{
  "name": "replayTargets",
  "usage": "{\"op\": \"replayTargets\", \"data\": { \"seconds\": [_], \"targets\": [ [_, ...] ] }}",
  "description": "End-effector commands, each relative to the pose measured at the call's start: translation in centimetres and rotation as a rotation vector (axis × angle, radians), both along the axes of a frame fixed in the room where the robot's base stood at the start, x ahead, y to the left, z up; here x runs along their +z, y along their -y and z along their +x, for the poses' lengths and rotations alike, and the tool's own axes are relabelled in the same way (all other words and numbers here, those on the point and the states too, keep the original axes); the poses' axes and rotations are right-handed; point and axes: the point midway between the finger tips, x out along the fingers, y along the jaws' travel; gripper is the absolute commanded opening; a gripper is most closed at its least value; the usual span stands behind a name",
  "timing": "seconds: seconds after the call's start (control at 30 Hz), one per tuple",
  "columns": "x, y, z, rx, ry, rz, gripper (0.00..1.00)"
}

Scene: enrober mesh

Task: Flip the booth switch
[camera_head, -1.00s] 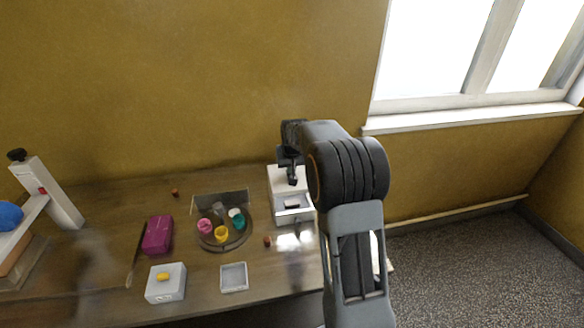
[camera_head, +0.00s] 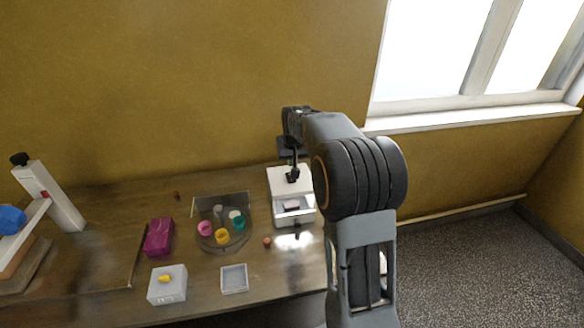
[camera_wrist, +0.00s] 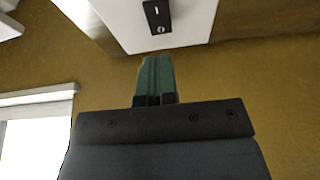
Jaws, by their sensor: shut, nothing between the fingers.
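The white booth (camera_head: 281,184) stands at the right end of the wooden table, with a recess low in its front. In the wrist view the white booth housing (camera_wrist: 120,22) fills the top, with a black rocker switch (camera_wrist: 157,16) marked with a line and a circle. My gripper (camera_head: 293,175) is in front of the booth's upper part and hides the switch in the head view. Its fingers (camera_wrist: 155,65) are shut and empty in the wrist view. Their tips appear just below the switch; I cannot tell whether they touch the housing.
A round tray (camera_head: 242,243) with several coloured cups is left of the booth. A small grey tray (camera_head: 234,279), a white box with a yellow button (camera_head: 167,287) and a magenta block (camera_head: 159,237) are nearby. A white stand (camera_head: 52,198) is far left. The wall is close behind.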

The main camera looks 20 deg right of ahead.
Motion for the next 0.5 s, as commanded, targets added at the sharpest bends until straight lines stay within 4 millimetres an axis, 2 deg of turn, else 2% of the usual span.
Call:
{"op": "replayTargets", "data": {
  "seconds": [0.3,0.5],
  "targets": [
    [5.1,-0.3,-1.8,0.0,0.006,-0.001,0.0],
    [6.8,-0.5,-2.4,0.0,0.004,-0.001,0.0]
  ]
}}
